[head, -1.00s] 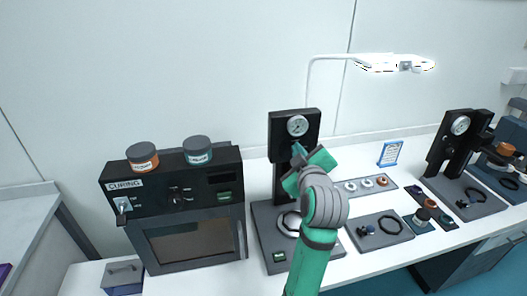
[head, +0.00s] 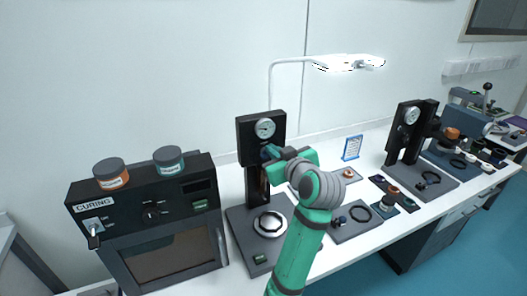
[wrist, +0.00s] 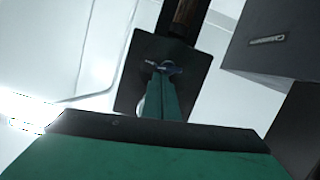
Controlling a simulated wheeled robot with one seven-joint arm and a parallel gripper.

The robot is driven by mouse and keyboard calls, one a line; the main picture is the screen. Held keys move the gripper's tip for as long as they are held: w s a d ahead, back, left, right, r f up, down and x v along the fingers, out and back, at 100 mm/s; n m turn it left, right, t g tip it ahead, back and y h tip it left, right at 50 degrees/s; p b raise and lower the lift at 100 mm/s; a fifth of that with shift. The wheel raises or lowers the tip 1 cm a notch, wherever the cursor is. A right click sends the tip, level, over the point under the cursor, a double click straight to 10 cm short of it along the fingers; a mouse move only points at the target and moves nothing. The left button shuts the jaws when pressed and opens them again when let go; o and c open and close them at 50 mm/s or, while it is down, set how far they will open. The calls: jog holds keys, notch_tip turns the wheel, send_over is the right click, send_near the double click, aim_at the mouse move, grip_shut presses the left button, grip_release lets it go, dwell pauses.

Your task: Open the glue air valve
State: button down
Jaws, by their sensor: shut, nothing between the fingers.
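The glue stand is a black post with a round gauge (head: 265,128) on its head block (head: 246,135). An amber-brown tube (head: 264,187) hangs below the head; it also shows in the wrist view (wrist: 184,12). A small blue and metal valve handle (wrist: 174,69) sits on the dark block in the wrist view. My gripper (head: 268,152) is just below the gauge in the head view, partly covering the block. Its green fingers are together and empty, with their tips (wrist: 160,72) at the handle. I cannot tell whether they touch it, or how the handle is turned.
A curing oven (head: 160,262) with two jars on top stands left. The stand's base (head: 240,222) bears a metal ring (head: 270,224). A lamp (head: 348,62) hangs above.

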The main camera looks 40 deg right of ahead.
jog(key=v, duration=1.1)
jog(key=shift+d, duration=0.15)
dwell(0.3)
